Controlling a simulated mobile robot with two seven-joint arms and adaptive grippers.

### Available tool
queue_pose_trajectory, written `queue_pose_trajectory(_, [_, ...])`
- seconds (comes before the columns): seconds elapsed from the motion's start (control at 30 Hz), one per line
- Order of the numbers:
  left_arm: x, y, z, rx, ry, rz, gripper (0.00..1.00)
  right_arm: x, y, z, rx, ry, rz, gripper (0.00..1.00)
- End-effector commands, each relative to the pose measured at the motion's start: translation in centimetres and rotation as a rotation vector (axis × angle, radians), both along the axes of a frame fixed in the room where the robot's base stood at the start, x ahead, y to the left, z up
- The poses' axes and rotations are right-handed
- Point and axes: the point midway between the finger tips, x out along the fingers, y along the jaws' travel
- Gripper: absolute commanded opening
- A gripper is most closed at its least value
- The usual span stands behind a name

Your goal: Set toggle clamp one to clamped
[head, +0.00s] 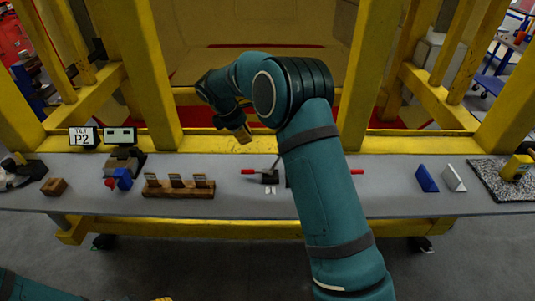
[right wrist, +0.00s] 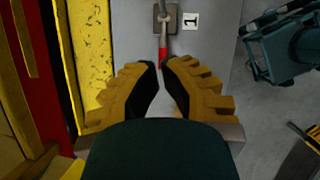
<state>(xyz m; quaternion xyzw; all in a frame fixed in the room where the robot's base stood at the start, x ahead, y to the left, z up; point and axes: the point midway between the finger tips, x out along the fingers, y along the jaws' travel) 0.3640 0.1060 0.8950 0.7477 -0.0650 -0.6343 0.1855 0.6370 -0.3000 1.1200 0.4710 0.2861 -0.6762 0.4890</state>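Toggle clamp one (right wrist: 165,18), beside a white label with a 1, shows in the right wrist view. In the head view, this clamp (head: 270,177) stands on the grey bench. Its red handle (head: 249,172) lies low toward the left, and a thin metal bar leans up from its base. My right gripper (head: 240,134) hangs above and behind the handle's left end. In the right wrist view, its fingertips (right wrist: 161,64) are a little apart, with the red handle tip (right wrist: 163,54) just beyond the gap. No grip on the handle shows. My left gripper barely shows at the picture edges.
A second red handle (head: 357,172) pokes out right of my right arm, which hides its clamp. A wooden block with metal pieces (head: 179,187) stands left on the bench. Blue (head: 426,179) and white (head: 454,178) wedges lie right. Yellow frame posts (head: 369,70) rise behind.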

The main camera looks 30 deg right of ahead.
Motion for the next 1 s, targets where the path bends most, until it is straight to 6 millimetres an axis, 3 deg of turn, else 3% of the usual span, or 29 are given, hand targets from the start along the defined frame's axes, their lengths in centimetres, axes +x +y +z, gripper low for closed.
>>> queue_pose_trajectory(0.27, [0.0, 0.0, 0.0, 0.000, 0.000, 0.000, 0.47, -0.1, -0.4, -0.9, 0.000, 0.002, -0.001, 0.00])
queue_pose_trajectory(0.77, [0.0, 0.0, 0.1, 0.000, 0.000, 0.000, 0.47, -0.9, -4.0, -9.3, 0.000, 0.003, -0.002, 0.00])
queue_pose_trajectory(1.0, [0.0, 0.0, 0.4, -0.001, 0.000, 0.000, 0.47, -1.8, -6.6, -10.3, 0.002, -0.001, -0.002, 0.00])
